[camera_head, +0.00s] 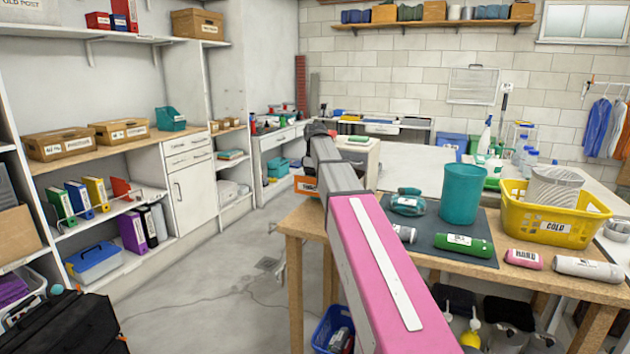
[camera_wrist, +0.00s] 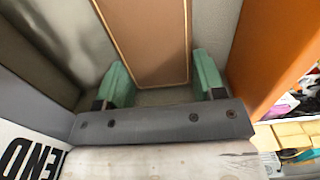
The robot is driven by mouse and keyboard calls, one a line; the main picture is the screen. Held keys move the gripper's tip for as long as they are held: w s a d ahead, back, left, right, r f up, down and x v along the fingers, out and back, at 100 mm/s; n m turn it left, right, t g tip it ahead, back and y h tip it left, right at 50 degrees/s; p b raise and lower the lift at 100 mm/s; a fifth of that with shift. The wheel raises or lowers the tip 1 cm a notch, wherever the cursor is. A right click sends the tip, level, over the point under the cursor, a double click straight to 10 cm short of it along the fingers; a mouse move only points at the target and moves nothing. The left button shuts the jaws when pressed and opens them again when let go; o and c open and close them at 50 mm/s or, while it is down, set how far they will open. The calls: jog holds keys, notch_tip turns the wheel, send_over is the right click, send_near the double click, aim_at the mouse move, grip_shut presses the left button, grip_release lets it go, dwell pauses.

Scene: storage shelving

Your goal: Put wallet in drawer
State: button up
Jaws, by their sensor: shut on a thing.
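In the wrist view, a flat brown wallet (camera_wrist: 150,38) with a lighter tan edge sits between the two teal fingertips of my gripper (camera_wrist: 164,82). My gripper is shut on it, and its far end runs out of the top of the picture. In the head view my arm reaches forward over the table's left end; it hides the fingers and the wallet there. A small white drawer unit (camera_head: 362,158) stands just beyond the arm. Whether its drawer is open cannot be told. A white cabinet at the left has closed drawers (camera_head: 186,144).
An orange labelled thing (camera_head: 307,185) shows beside my arm; an orange surface (camera_wrist: 272,55) lies right of the fingers in the wrist view. The wooden table holds a teal bin (camera_head: 462,195), a green can (camera_head: 463,245) and a yellow basket (camera_head: 540,225).

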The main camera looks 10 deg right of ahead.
jog(key=shift+f, duration=0.1)
jog(key=o, duration=0.7)
jog(key=shift+c, duration=0.2)
notch_tip(320, 180, up, 12)
jog(key=shift+r, duration=0.2)
